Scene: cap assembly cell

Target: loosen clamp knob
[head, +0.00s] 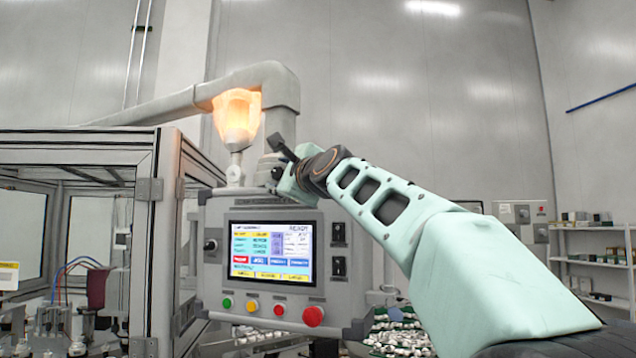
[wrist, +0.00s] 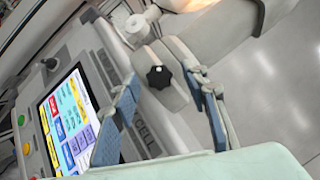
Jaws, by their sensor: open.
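The clamp knob (wrist: 158,77) is a black lobed knob on a pale grey clamp block (wrist: 177,92), where the control panel meets its support arm. In the wrist view it appears between the two fingertips of my gripper (wrist: 163,80). The fingers are apart, with nothing visibly held between them. I cannot tell how far the fingertips are from the knob or whether they touch it. In the head view my gripper (head: 276,160) is just above the panel's top edge, beside the support arm's downward end. A dark part (head: 277,173) under it may be the knob.
The control panel (head: 210,285) has a lit screen (head: 270,252), coloured buttons and a red stop button (head: 313,316). A glowing orange lamp (head: 237,115) stands close left of my gripper. The grey support arm (head: 180,104) runs above. A framed enclosure (head: 150,200) stands left.

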